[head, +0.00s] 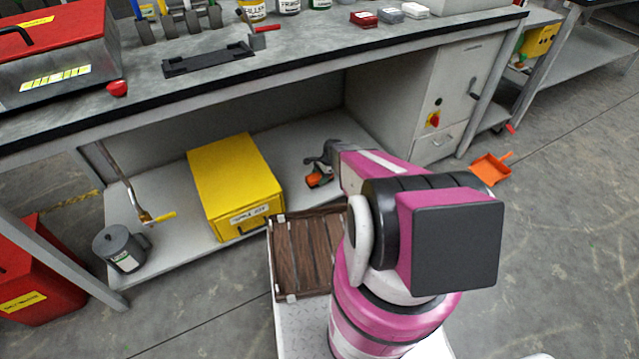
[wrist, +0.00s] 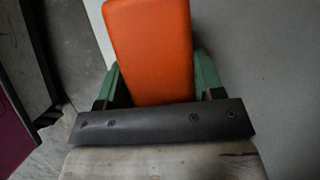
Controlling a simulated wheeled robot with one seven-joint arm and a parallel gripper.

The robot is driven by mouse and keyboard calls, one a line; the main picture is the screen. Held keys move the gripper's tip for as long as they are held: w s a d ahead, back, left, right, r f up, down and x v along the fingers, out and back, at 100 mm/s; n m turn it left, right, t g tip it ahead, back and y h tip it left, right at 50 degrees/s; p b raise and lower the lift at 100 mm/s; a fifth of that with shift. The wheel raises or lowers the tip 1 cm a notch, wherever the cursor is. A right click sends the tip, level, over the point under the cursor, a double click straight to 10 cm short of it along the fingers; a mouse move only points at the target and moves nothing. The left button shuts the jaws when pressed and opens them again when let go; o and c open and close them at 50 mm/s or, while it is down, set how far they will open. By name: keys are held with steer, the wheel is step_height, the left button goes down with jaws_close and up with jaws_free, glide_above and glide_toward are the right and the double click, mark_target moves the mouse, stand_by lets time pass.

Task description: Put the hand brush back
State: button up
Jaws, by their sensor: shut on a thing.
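The hand brush, an orange block-shaped piece, is held by my gripper (head: 318,170). In the head view its orange part (head: 317,181) shows just below the jaws, over the lower shelf under the workbench, right of the yellow box. In the wrist view the orange body (wrist: 150,50) fills the space between the two green fingers of my gripper (wrist: 152,85), which are shut on it. Its bristles cannot be made out. Whether it touches the shelf cannot be told. An orange dustpan (head: 490,168) lies on the floor to the right of the bench.
The yellow box (head: 232,180) stands on the lower shelf (head: 180,225), with a grey can (head: 120,248) at its left end. The bench top (head: 330,50) is above, and a grey cabinet (head: 440,105) closes off the right. A red container (head: 40,275) stands at far left.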

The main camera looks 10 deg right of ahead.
steer(key=shift+f, duration=1.9)
steer(key=shift+f, duration=0.15)
steer(key=o, duration=0.9)
steer(key=v, duration=1.2)
steer(key=shift+a, duration=0.1)
steer(key=s+a+r+n+h, duration=0.2)
steer(key=s+r+n, duration=0.5)
steer(key=s+r, duration=0.4)
steer(key=s+a+r+n+t+h, duration=0.1)
steer(key=s+r+n, duration=0.6)
steer(key=r, duration=1.2)
steer(key=s+a+h, duration=0.1)
steer(key=s, duration=0.3)
steer(key=shift+s+r, duration=0.35)
steer(key=shift+r, duration=0.05)
